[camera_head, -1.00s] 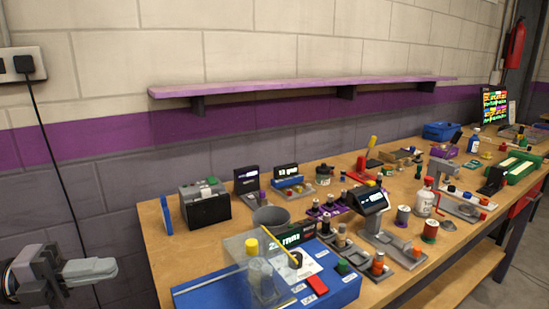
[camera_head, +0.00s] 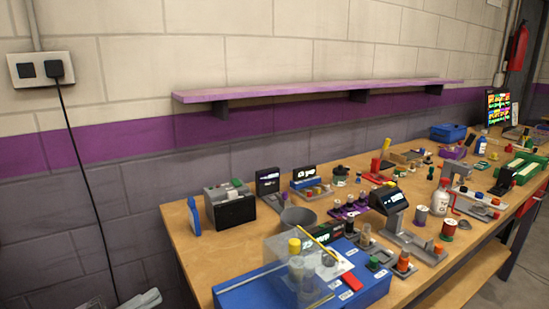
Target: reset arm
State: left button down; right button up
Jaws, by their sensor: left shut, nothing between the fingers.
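My left gripper (camera_head: 146,299) shows only in part at the bottom edge of the head view, left of the workbench (camera_head: 185,246). Its grey fingers are together with nothing between them. It is in free space beside the bench and touches nothing that I can see. The rest of my left arm is below the picture. My right gripper is not in view.
A blue box with a clear cover (camera_head: 240,297) stands at the bench's near left corner. Behind it are a grey cup (camera_head: 298,218) and a black case (camera_head: 231,207). Several small parts crowd the bench. A purple shelf (camera_head: 320,88) runs along the wall.

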pick_arm(q)
jog(key=s+d+f+n+g+y+p, duration=0.1)
jog(key=s+f+n+y, duration=0.6)
jog(key=f+n, duration=0.3)
jog(key=s+d+f+n+g+y+p, duration=0.1)
jog(key=s+f+n+y+p, duration=0.1)
jog(key=s+f+n+y, duration=0.4)
jog(key=s+f+n, duration=0.4)
jog(key=f, duration=0.2)
jog(key=shift+f+n+y, duration=0.25)
jog(key=shift+n+y, duration=0.05)
jog(key=shift+y, duration=0.1)
